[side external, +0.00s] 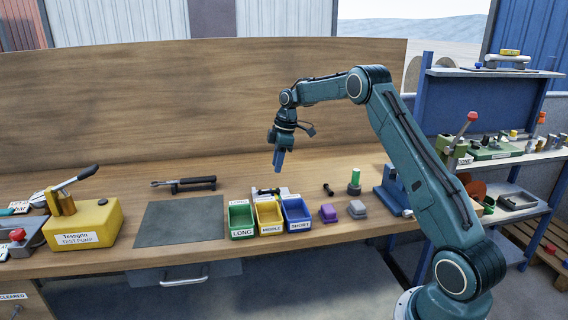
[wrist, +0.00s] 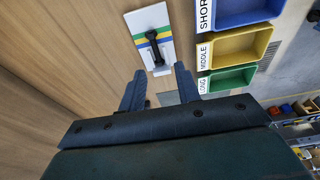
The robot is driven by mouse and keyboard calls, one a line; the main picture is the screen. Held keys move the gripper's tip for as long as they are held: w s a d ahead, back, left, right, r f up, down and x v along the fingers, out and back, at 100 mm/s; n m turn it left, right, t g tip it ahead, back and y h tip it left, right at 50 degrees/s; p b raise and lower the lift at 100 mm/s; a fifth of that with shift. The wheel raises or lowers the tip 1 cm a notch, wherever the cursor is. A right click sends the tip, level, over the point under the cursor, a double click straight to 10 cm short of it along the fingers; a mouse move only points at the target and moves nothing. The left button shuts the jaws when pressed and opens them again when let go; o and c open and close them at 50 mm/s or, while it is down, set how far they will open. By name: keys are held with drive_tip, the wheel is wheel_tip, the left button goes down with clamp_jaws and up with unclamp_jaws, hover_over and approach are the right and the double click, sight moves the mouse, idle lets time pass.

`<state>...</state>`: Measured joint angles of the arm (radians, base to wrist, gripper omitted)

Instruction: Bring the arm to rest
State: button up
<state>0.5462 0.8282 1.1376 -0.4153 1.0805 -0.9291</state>
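My gripper (side external: 278,168) hangs in the air above the bench, behind and above the three small bins, with its fingers pointing down. In the wrist view its two blue fingers (wrist: 156,78) stand apart with nothing held between them. Beyond the fingertips lies a white board with green, yellow and blue stripes (wrist: 138,28) and a dark bolt (wrist: 155,46) on it. The board is mostly hidden behind the bins in the side view. My arm is bent, reaching from the right over the bench.
Green LONG (side external: 242,220), yellow MIDDLE (side external: 269,217) and blue SHORT (side external: 296,214) bins stand at the front; their visible insides look empty. A yellow test pump (side external: 84,224) and grey mat (side external: 180,222) are left. Purple (side external: 328,213) and grey blocks (side external: 357,209) are right. A tall back panel (side external: 180,100) stands behind.

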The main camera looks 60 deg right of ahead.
drive_tip(key=s+a+r+m+t+h, duration=0.1)
drive_tip(key=s+a+r+m, duration=0.1)
drive_tip(key=s+a+r, duration=0.6)
drive_tip(key=s+a+r+m+t, duration=0.1)
drive_tip(key=s+a+r+m, duration=0.1)
drive_tip(key=s+a+r, duration=0.5)
drive_tip(key=s+a+m, duration=0.1)
drive_tip(key=s+a, duration=0.2)
drive_tip(key=s, duration=0.4)
drive_tip(key=s+a+m+t, duration=0.1)
drive_tip(key=s+a+m, duration=0.1)
drive_tip(key=s+a, duration=0.2)
drive_tip(key=s+a+m+t, duration=0.1)
drive_tip(key=s+a, duration=0.2)
drive_tip(key=s, duration=0.7)
drive_tip(key=shift+s+a+f+m, duration=0.2)
drive_tip(key=shift+s+a+m, duration=0.05)
drive_tip(key=shift+a+m, duration=0.15)
